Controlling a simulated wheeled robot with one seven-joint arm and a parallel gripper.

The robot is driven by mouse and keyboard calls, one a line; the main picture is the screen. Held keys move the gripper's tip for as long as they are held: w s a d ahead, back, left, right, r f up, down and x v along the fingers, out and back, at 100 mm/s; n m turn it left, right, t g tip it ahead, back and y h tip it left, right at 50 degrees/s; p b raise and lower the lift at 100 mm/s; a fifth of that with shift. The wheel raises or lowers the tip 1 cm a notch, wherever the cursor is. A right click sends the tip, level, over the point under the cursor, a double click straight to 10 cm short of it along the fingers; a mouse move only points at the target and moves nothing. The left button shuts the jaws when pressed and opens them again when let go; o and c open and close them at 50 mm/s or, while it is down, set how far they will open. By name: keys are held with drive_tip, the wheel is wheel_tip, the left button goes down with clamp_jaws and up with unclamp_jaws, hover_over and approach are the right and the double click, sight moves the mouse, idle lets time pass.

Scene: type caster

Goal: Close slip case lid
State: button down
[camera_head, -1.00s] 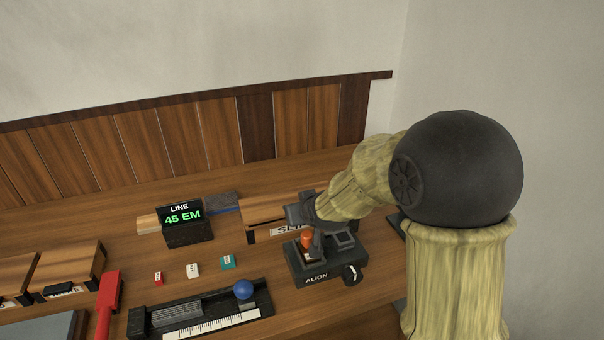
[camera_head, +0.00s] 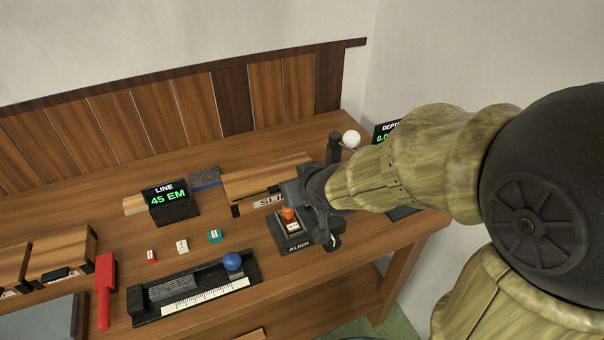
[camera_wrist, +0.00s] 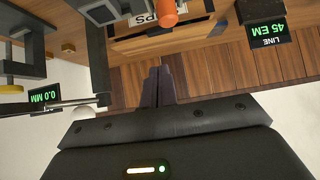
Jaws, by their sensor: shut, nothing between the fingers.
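The slip case (camera_head: 238,191) is a light wooden box with a white label, only partly readable, at the back right of the bench. My arm covers its right end. Its flat wooden top (camera_head: 262,177) shows, but I cannot tell how far the lid is open. In the wrist view the case (camera_wrist: 165,42) is upside down, just beyond my fingers, with its label at the top. My gripper (camera_wrist: 158,72) is shut and empty, its fingertips pointing at the case's wooden face. Contact cannot be told. In the head view, my gripper (camera_head: 305,192) is over the align fixture, mostly hidden.
The align fixture (camera_head: 291,246) with an orange knob (camera_head: 288,213) stands in front of the case. A white ball knob (camera_head: 351,139) and a depth display (camera_head: 384,130) are behind my arm. The line display (camera_head: 169,195) and a blue-knobbed ruler tool (camera_head: 195,292) are left.

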drive_tip(key=shift+p+v, duration=0.3)
drive_tip(key=shift+v, duration=0.5)
drive_tip(key=shift+d, duration=0.1)
drive_tip(key=s+d+f+h, duration=0.1)
drive_tip(key=d, duration=0.1)
drive_tip(key=s+d+f+m+g, duration=0.1)
drive_tip(key=d+f, duration=0.1)
drive_tip(key=s+d+f+m+g+h, duration=0.1)
drive_tip(key=d, duration=0.2)
drive_tip(key=shift+f+h, duration=0.15)
drive_tip(key=shift+h, duration=0.15)
drive_tip(key=s+d+f+m+g+h, duration=0.1)
drive_tip(key=s+d+f+m+g, duration=0.1)
drive_tip(key=s+d+f+g, duration=0.2)
drive_tip(key=s+d, duration=0.1)
drive_tip(key=s, duration=0.2)
drive_tip(key=shift+g, duration=0.3)
drive_tip(key=shift+d, duration=0.25)
